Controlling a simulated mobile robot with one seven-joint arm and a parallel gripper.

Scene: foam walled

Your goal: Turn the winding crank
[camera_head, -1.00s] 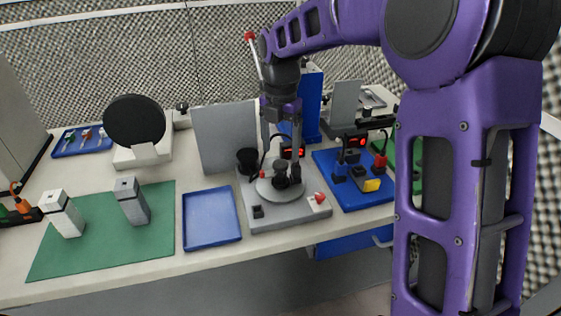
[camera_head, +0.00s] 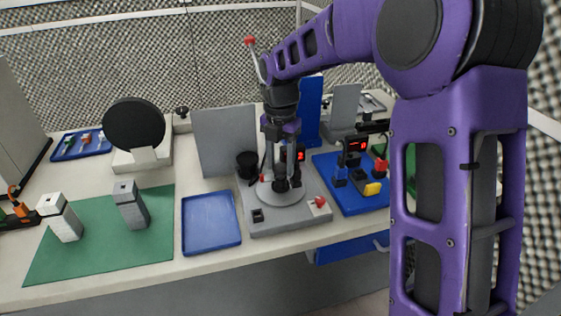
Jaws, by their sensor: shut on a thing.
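The winding crank sits on a grey base plate (camera_head: 262,226) near the middle of the table. It has a light grey disc (camera_head: 284,200) with a dark crank handle (camera_head: 281,186) above it. My gripper (camera_head: 280,182) points straight down over the disc, with its fingers shut on the dark crank handle. The fingers and wrist hide part of the handle, so its exact angle is hard to tell. A small red mark shows at the disc's left edge. A red display glows just behind the fingers.
A dark cup (camera_head: 247,164) and a grey upright panel (camera_head: 224,140) stand behind left. A blue tray (camera_head: 211,222) lies left, beside a green mat (camera_head: 95,245) with two grey blocks. A blue board (camera_head: 350,195) with coloured parts lies right. A red switch (camera_head: 320,202) is on the base's front right.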

